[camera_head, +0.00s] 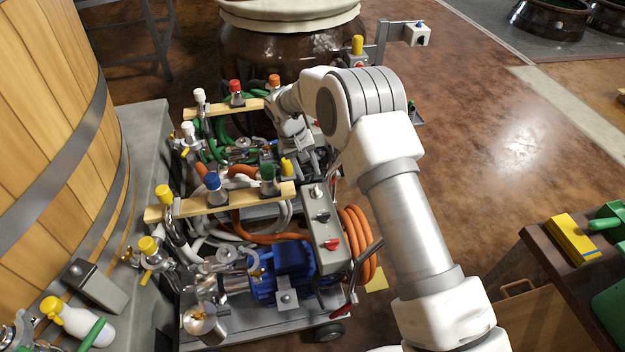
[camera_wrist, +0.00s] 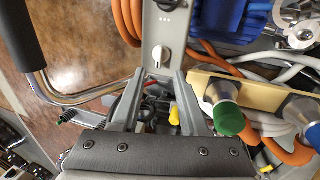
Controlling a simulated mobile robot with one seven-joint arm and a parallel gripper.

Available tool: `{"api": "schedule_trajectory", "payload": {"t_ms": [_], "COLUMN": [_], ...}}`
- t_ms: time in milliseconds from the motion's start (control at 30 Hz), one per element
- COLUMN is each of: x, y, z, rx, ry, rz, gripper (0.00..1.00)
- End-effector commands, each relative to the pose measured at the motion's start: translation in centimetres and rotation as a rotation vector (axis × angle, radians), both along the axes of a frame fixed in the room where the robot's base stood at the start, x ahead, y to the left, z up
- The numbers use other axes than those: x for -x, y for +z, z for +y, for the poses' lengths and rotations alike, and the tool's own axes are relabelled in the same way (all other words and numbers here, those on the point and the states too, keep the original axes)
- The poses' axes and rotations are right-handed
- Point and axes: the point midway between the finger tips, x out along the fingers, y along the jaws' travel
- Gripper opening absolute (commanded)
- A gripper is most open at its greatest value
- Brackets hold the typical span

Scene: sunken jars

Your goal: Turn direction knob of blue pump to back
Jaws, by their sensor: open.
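The blue pump (camera_head: 282,275) sits on a cart in the head view, and a part of it shows at the top of the wrist view (camera_wrist: 225,15). Beside it stands a grey control box (camera_head: 312,203) with a white knob (camera_head: 316,190), a black knob (camera_head: 323,217) and a red knob (camera_head: 332,244). In the wrist view, the white knob (camera_wrist: 160,54) lies just beyond the fingertips of my gripper (camera_wrist: 161,74), below a row of small dots. My gripper is open with nothing held. I cannot read the knob labels.
Wooden bars with coloured valve handles, such as a green one (camera_wrist: 228,118) and a blue one (camera_head: 213,183), stand near the box. Coiled orange hose (camera_head: 356,240) and a bent metal handle (camera_wrist: 70,97) flank it. A wooden vat (camera_head: 50,130) stands left.

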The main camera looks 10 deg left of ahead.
Motion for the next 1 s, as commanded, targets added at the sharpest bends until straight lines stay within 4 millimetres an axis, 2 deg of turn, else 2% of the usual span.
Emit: {"api": "schedule_trajectory", "payload": {"t_ms": [467, 533, 833, 867, 1000], "x": [-0.8, -0.8, -0.8, -0.8, -0.8], "y": [-7.3, -6.7, -6.9, -6.9, -6.9], "z": [-1.7, -1.6, -1.6, -1.6, -1.6], "rx": [0.001, 0.0, 0.0, 0.0, 0.0], "ry": [-0.002, 0.0, -0.001, -0.001, -0.001], "rz": [0.002, -0.001, 0.0, 0.0, 0.0], "gripper": [0.44, 0.44, 0.44, 0.4, 0.15]}}
